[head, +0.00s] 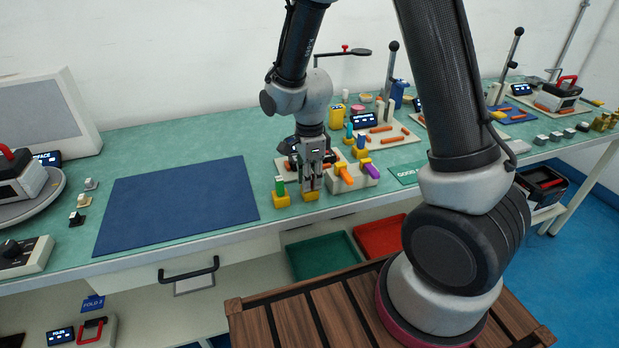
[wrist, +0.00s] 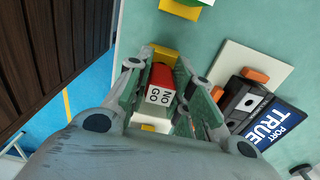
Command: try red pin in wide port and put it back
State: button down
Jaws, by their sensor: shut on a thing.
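My gripper (wrist: 162,108) is shut around the red pin (wrist: 161,75), whose white end face reads "NO GO". In the head view my gripper (head: 311,186) points down over a yellow holder (head: 310,196) near the table's front edge; the fingers hide the pin there. The yellow holder (wrist: 168,53) shows beside the pin in the wrist view; I cannot tell whether the pin is seated in it or just above. A dark block with a hole (wrist: 246,103) stands right of my gripper, beside a sign (wrist: 270,125) reading "TRUE PORT". I cannot tell which port is the wide one.
A green pin (head: 280,186) stands in another yellow holder just left of my gripper. A pale block (head: 352,178) with orange and purple pieces is close on the right. The blue mat (head: 180,205) at left is bare. Pegs and trays crowd the table behind.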

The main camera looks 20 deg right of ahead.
jog(key=c, duration=1.2)
grip_release()
jog(key=shift+o, duration=0.2)
